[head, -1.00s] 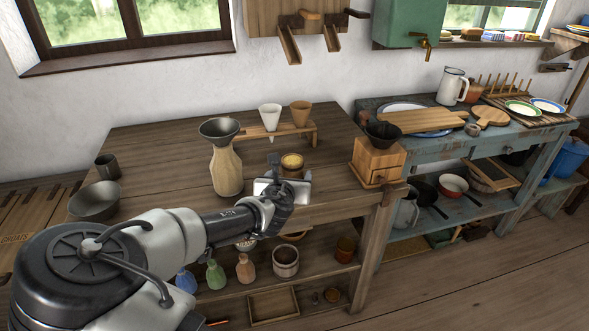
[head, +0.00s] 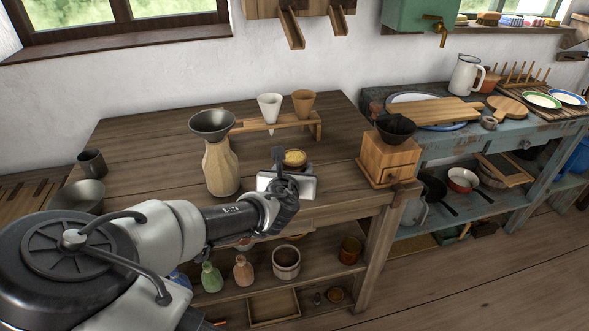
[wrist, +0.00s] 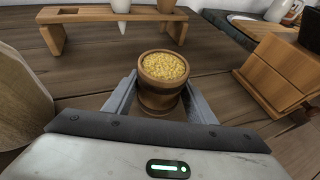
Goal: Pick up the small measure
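The small measure is a round wooden cup (wrist: 160,99) filled with yellow grain, upright on the brown table. In the head view its grain-filled top (head: 295,157) shows just behind my gripper (head: 293,165), which hides its lower part. In the wrist view my gripper (wrist: 160,80) is open, with one finger on each side of the measure. The fingers reach along its sides, close to it. I cannot tell whether either finger touches it.
A wooden grinder box (head: 388,160) stands to the right. A vase-shaped wooden vessel with a dark funnel (head: 221,168) stands to the left. Behind is a wooden stand (head: 252,126) holding cones. The table's front edge is below my gripper, over a shelf of jars.

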